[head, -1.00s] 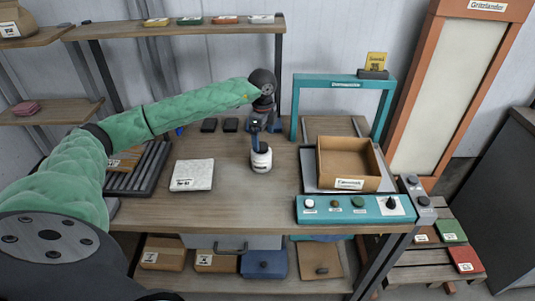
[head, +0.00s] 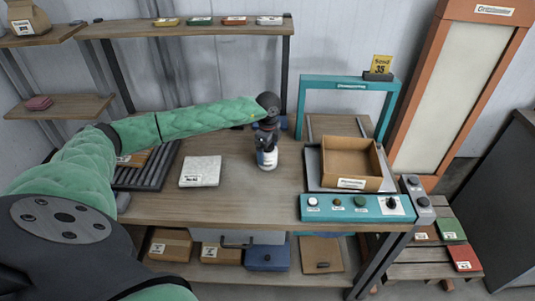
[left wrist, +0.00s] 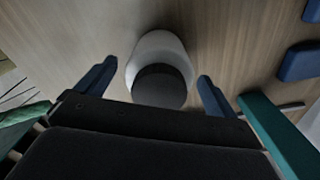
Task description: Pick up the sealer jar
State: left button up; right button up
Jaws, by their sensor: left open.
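The sealer jar (head: 267,160), a small white jar with a dark lid, stands upright on the wooden workbench (head: 240,200). In the left wrist view the jar (left wrist: 158,48) lies between two blue fingers, with its dark lid toward the camera. My left gripper (head: 266,147) comes down over the jar from above. In the left wrist view the left gripper (left wrist: 152,88) is open, one finger on each side of the jar, with a gap visible on both sides. The gripper hides the jar's top in the head view. My right gripper is not in view.
A cardboard box (head: 351,165) sits in a tray under a teal frame (head: 347,84) to the right. A teal button panel (head: 354,207) runs along the front edge. A white packet (head: 200,171) and a dark roller rack (head: 150,168) lie to the left.

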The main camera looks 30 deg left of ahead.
pick_arm(q)
jog(key=shift+f, duration=0.2)
jog(key=c, duration=1.2)
